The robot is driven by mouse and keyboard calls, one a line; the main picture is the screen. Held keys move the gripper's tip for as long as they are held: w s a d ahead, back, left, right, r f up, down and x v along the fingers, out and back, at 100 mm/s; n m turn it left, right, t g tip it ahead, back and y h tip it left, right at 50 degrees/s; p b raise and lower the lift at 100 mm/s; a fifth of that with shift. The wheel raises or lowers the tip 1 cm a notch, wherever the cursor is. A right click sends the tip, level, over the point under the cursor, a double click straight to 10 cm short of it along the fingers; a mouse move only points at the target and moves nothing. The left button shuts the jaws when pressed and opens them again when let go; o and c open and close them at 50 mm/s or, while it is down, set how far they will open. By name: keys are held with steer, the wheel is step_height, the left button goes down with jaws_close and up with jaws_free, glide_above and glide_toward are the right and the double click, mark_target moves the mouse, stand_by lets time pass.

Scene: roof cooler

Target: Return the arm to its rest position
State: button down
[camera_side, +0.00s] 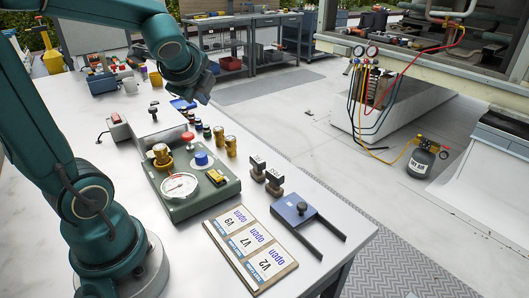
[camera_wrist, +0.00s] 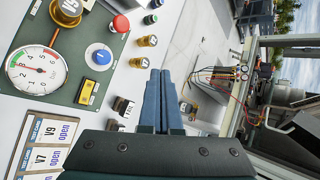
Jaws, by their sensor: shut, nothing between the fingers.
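My gripper (camera_side: 203,97) is at the end of my raised teal arm, in the air above the far part of the white bench (camera_side: 110,125). In the wrist view its two blue-grey fingers (camera_wrist: 171,72) lie side by side, shut, with nothing held. The green control box (camera_side: 212,196) with a pressure gauge (camera_side: 180,186), red button (camera_side: 187,137) and blue knob (camera_side: 201,159) stands on the bench, apart from my gripper. The gauge (camera_wrist: 37,70) also shows at the left of the wrist view. The side view partly hides the fingers' shape.
A board (camera_side: 250,247) reading V9, V7, V2 "open" lies near the front edge beside a blue forked piece (camera_side: 299,209). Two dark tagged pieces (camera_side: 273,182) and brass fittings (camera_side: 230,146) stand nearby. A cup (camera_side: 130,86) and bins stand at the bench's far end.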

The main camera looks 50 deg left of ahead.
steer(key=s+d+f+n+h, duration=0.1)
steer(key=s+d+n+h, duration=0.2)
steer(key=d+n, duration=0.3)
steer(key=s+d+f+n+h, duration=0.2)
steer(key=s+d+n+h, duration=0.2)
steer(key=d, duration=0.8)
steer(key=shift+s+d+f+n+h, duration=0.15)
steer(key=shift+s+d+n+h, duration=0.15)
steer(key=shift+s+n, duration=0.8)
